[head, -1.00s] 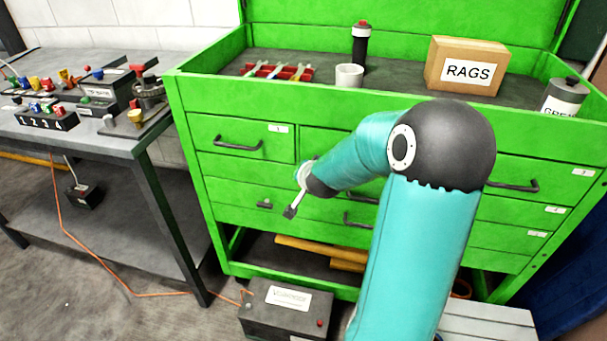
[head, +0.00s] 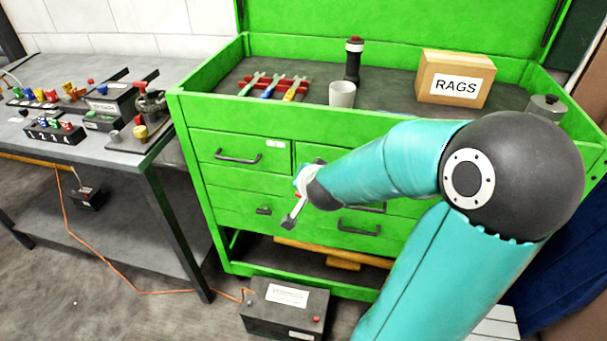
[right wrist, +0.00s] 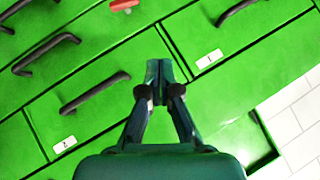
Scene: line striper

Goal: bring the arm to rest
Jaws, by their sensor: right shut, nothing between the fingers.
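My right arm, teal with a dark elbow, reaches in from the lower right of the head view. Its gripper (head: 291,221) hangs in front of the drawers of the green tool chest (head: 190,150), fingers pointing down. In the right wrist view the gripper (right wrist: 160,72) is shut with its fingertips together and nothing between them. The green drawer fronts fill the view behind it, and I cannot tell the exact gap. My left gripper is not in view.
On the chest top are a rack of coloured-handled tools (head: 270,87), a white cup (head: 342,94), a dark bottle (head: 353,60) and a RAGS box (head: 455,80). A workbench (head: 150,150) stands at left. A dark box (head: 285,308) sits on the floor below the chest.

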